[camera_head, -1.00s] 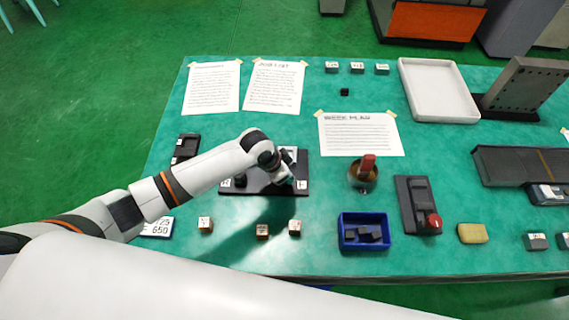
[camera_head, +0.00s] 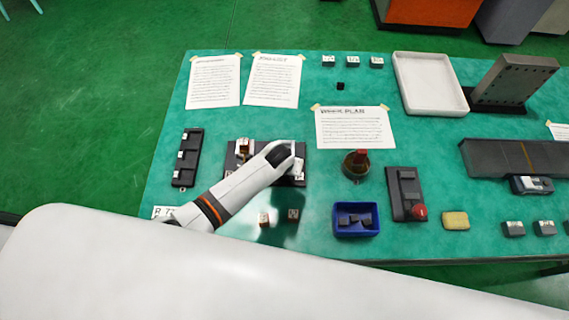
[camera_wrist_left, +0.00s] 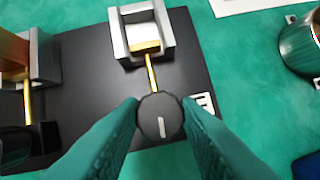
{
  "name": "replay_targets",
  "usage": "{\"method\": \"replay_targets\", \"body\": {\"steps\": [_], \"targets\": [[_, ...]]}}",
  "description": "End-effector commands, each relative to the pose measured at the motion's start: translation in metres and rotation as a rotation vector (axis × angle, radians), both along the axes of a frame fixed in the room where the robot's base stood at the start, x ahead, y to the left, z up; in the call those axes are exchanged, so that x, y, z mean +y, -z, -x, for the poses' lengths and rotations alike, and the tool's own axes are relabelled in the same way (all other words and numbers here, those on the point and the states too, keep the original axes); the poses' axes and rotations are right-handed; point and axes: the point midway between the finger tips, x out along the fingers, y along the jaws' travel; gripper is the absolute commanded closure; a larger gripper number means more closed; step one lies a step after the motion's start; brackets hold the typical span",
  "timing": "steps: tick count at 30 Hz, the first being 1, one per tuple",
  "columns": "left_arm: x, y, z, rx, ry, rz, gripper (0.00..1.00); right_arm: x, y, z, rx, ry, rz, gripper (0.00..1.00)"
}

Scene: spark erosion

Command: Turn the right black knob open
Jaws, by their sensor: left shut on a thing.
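The right black knob (camera_wrist_left: 160,117) is a round faceted knob with a white line pointing toward the bottom of the left wrist view. My left gripper (camera_wrist_left: 160,122) is shut on it, one green finger on each side. A brass rod (camera_wrist_left: 152,72) runs from the knob to a grey metal holder (camera_wrist_left: 141,34). Both are on a black plate (camera_wrist_left: 92,58). A second dark knob (camera_wrist_left: 16,145) shows partly at the left, below a holder with a copper-coloured block. In the head view the plate (camera_head: 232,158) is partly covered by my left arm, which hides the right knob and fingertips.
A black rack (camera_head: 186,160) lies left of the plate. A blue bin (camera_head: 357,231) with dark pieces, a copper-coloured cup (camera_head: 348,170) and a red-button box (camera_head: 397,182) stand to its right. Small blocks (camera_head: 293,214) lie in front. Papers lie behind.

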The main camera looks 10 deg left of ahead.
Motion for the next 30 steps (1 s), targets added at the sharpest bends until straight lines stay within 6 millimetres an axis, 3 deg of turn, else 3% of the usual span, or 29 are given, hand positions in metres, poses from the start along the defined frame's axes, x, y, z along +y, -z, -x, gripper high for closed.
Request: {"method": "replay_targets", "body": {"steps": [22,23,24,26,30], "targets": [[-0.0004,-0.0006,-0.0007,-0.002,-0.085,0.001,0.92,-0.0010,-0.0045,0.0001,0.000,-0.001,0.001,0.48],[-0.0005,-0.0006,-0.0007,-0.002,-0.085,0.001,0.65,-0.0011,-0.0045,0.0001,0.000,-0.001,0.001,0.48],[-0.0005,-0.0006,-0.0007,-0.002,-0.085,0.001,0.58,-0.0011,-0.0045,0.0002,0.001,-0.001,0.001,0.48],[-0.0005,-0.0005,-0.0007,-0.002,-0.085,0.001,0.48,-0.0011,-0.0045,0.0002,0.000,-0.001,0.001,0.48],[-0.0005,-0.0003,-0.0004,-0.001,-0.084,0.000,0.48,-0.0011,-0.0044,0.0002,0.001,-0.001,0.001,0.48]]}}
